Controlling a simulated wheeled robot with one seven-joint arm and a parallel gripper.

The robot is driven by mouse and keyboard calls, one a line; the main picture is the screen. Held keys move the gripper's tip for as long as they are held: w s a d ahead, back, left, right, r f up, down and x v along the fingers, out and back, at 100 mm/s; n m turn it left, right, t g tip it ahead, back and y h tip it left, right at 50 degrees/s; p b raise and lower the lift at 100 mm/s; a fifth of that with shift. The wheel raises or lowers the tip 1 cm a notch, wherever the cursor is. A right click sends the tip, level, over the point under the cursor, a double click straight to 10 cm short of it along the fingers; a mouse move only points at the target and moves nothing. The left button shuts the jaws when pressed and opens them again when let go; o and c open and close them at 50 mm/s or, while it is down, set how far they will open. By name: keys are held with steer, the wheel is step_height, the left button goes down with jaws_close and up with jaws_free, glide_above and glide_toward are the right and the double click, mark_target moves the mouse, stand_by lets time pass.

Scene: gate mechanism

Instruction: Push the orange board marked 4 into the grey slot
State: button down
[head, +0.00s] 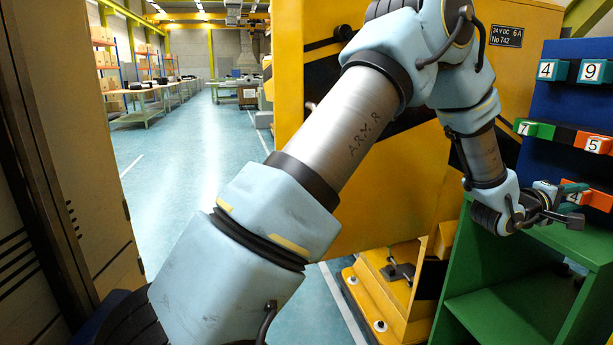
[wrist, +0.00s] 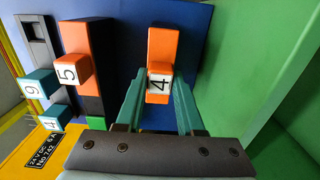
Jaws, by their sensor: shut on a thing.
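The orange board marked 4 (wrist: 161,47) lies against the blue panel in the wrist view, its numbered block between my two teal fingers. My gripper (wrist: 159,88) is shut on that block. In the head view, my gripper (head: 569,202) is at the right edge above the green cabinet, and the board's orange part (head: 600,201) shows beside the fingers. A grey strip with a dark opening (wrist: 38,42) shows at the upper left of the wrist view; I cannot tell whether it is the grey slot. No other grey slot is clear.
The orange board marked 5 (wrist: 76,38) sits left of the held board, with black and green pieces in its row. Teal blocks marked 9 (wrist: 38,83) and 4 (wrist: 52,116) are further left. The green cabinet (head: 500,310) stands below my gripper. A yellow machine (head: 310,60) stands left.

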steer(key=v, duration=1.2)
steer(key=shift+a+b, duration=0.35)
steer(key=shift+a, duration=0.05)
stand_by(1.0)
steer(key=shift+s, duration=0.1)
